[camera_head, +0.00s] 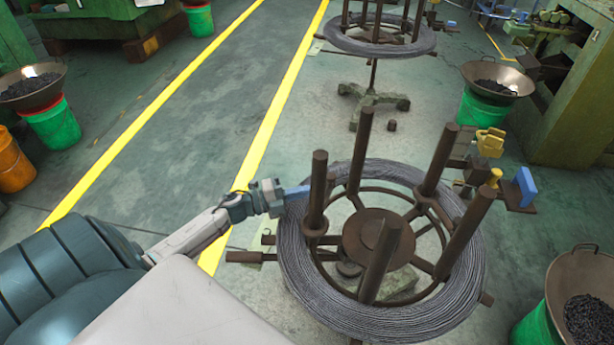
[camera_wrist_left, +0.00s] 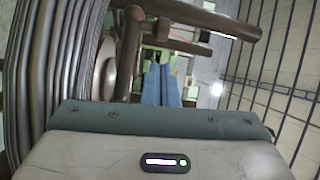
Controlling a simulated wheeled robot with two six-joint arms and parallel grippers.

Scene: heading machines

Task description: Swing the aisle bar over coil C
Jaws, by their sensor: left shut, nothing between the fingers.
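A grey wire coil (camera_head: 300,265) lies on a rusty reel stand with several upright brown posts (camera_head: 318,190); I see no label naming it coil C. A brown bar (camera_head: 245,257) sticks out from under the coil on the aisle side, and I cannot tell if it is the aisle bar. My left gripper (camera_head: 297,191) is at the coil's upper left rim, by the near-left post, its blue fingers shut and empty. In the left wrist view the shut fingers (camera_wrist_left: 162,84) point ahead, with coil wire (camera_wrist_left: 60,60) at left and a brown bar (camera_wrist_left: 205,18) above. My right gripper is out of view.
A second coil stand (camera_head: 375,38) is farther back. Bowls of dark pieces stand on green buckets at right (camera_head: 492,80) and left (camera_head: 30,85). A blue plate (camera_head: 524,186) and yellow parts (camera_head: 491,142) sit at the coil's right. The yellow-lined aisle (camera_head: 190,110) is clear.

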